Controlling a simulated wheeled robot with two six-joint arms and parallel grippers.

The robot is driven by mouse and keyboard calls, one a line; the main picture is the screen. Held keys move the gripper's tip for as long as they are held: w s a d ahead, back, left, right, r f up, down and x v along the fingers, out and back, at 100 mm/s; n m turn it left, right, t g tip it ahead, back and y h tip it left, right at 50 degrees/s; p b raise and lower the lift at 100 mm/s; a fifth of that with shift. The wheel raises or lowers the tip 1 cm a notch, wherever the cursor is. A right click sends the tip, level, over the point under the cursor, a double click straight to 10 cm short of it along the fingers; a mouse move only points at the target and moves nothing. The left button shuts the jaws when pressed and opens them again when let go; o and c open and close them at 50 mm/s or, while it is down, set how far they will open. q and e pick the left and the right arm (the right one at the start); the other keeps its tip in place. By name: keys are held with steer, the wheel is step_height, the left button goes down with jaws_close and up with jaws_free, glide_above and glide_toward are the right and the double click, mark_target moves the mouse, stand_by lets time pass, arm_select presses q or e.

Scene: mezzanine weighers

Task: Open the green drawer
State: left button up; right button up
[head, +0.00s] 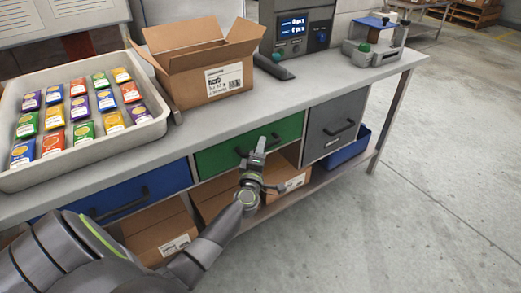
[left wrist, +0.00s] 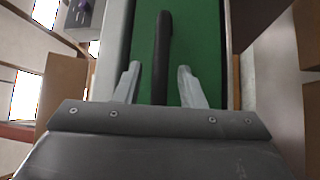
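The green drawer (head: 222,157) is under the bench top, between a blue drawer and a grey one, and looks shut. Its black handle (head: 243,151) is partly hidden by my gripper in the head view. My left gripper (head: 260,145) is in front of the drawer at the handle. In the left wrist view the green drawer front (left wrist: 200,35) fills the middle, and the black handle (left wrist: 163,50) runs between the two open fingers (left wrist: 157,85), with a gap on each side. My right gripper is in neither view.
A blue drawer (head: 165,187) and a grey drawer (head: 347,108) flank the green one. Cardboard boxes (head: 160,238) stand on the shelf below. An open carton (head: 205,75) and a tray (head: 120,143) of colourful packets are on the bench. Floor at right is clear.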

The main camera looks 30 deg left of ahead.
arm_select(q)
steer(key=shift+w, duration=0.1)
jaws_close()
stand_by(0.4)
